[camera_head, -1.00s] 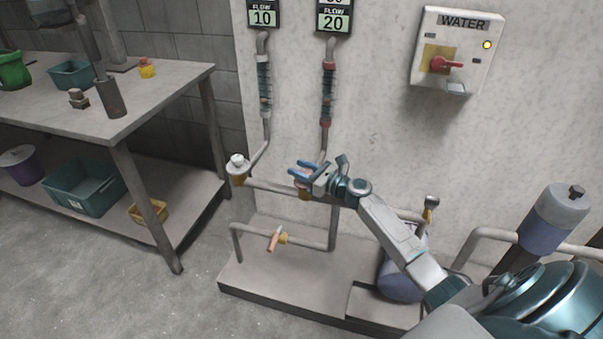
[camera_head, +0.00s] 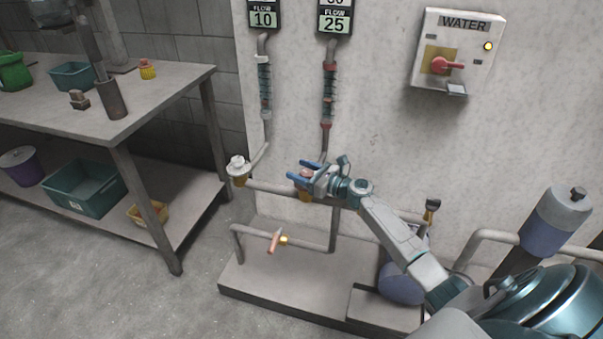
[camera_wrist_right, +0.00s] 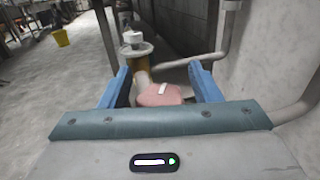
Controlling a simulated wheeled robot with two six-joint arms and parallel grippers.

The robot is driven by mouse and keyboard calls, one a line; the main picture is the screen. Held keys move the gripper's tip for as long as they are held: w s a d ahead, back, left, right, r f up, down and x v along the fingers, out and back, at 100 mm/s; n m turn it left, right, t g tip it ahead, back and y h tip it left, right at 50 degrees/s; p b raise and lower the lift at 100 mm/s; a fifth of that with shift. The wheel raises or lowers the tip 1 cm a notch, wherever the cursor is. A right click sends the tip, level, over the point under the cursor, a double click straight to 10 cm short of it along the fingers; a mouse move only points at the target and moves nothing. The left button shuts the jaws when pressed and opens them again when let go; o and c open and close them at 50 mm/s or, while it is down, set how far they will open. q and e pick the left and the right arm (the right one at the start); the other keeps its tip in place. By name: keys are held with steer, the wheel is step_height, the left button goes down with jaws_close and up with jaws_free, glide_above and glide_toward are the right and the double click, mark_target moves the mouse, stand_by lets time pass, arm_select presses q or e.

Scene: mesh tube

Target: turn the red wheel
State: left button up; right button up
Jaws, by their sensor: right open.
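The red wheel (camera_head: 307,173) is mostly hidden by my right gripper (camera_head: 303,172) in the head view. In the right wrist view the wheel (camera_wrist_right: 160,94) is a pinkish-red knob with a pale mark on top. It lies between the two blue fingers of my right gripper (camera_wrist_right: 160,82), which stand apart with space on both sides of it. The flow display (camera_head: 335,22) above the wheel's pipe reads 25. My left gripper is not in view.
A white wheel (camera_head: 237,166) sits on the pipe to the left. A lever valve (camera_head: 275,240) is on the lower pipe. A WATER switch box (camera_head: 453,52) hangs on the wall. The other flow display (camera_head: 263,16) reads 10. A workbench (camera_head: 150,90) stands at left.

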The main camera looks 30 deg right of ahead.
steer(key=shift+r, duration=0.3)
step_height(320, 180, up, 3)
steer(key=shift+f+p, duration=0.1)
steer(key=shift+p, duration=0.35)
arm_select(q)
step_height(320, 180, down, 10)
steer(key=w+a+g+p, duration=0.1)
steer(key=p, duration=0.1)
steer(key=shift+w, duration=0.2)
arm_select(e)
steer(key=s+a, duration=0.4)
steer(key=s, duration=0.3)
steer(key=s+a+r, duration=0.1)
steer(key=s+a, duration=0.3)
steer(key=s, duration=0.3)
steer(key=shift+r, duration=0.3)
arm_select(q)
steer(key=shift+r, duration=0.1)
arm_select(e)
steer(key=shift+w, duration=0.1)
